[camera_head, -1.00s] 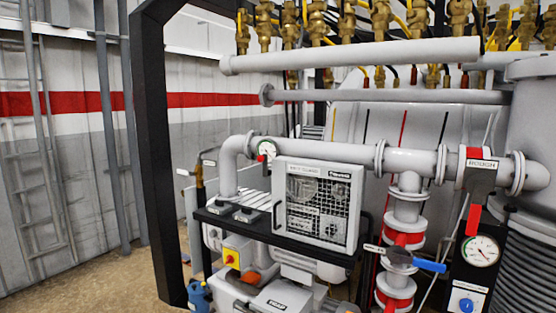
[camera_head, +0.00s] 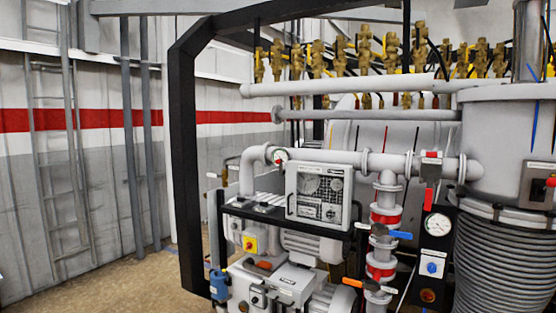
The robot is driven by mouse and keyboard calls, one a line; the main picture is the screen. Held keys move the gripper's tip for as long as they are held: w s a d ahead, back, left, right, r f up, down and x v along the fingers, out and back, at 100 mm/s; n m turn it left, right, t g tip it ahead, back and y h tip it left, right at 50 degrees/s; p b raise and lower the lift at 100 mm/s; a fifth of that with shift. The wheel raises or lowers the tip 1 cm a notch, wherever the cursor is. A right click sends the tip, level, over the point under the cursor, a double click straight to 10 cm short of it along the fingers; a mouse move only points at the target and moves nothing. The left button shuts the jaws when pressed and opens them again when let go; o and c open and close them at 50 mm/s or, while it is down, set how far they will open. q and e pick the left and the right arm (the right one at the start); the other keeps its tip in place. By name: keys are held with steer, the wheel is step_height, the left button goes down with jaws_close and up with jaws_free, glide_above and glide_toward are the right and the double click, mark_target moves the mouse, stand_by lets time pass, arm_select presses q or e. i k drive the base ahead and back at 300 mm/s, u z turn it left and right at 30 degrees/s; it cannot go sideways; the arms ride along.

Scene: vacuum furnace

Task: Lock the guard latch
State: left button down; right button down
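A white framed guard panel (camera_head: 349,190) with a mesh or clear window stands in the middle of the head view, in front of the pump machinery. Gauge-like round parts show behind its window. It looks closed against its frame, but it is too small to be sure. A thin dark handle-like part (camera_head: 289,205) runs along its left edge. I cannot make out a latch or tell whether one is locked. Neither of my grippers is in view.
A black frame post (camera_head: 187,170) rises left of the machinery. Pipes, a blue-handled valve (camera_head: 399,234), a red-handled valve (camera_head: 429,197) and a gauge panel (camera_head: 436,235) lie to the right, beside a large ribbed vessel (camera_head: 495,260). Brown floor (camera_head: 130,285) is clear at the left.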

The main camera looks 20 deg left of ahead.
mark_target(279, 161)
steer(key=u, duration=0.5)
steer(key=i, duration=0.45)
steer(key=u, duration=0.9)
steer(key=i, duration=0.8)
steer(key=z, duration=0.5)
steer(key=i, duration=0.8)
steer(key=z, duration=0.85)
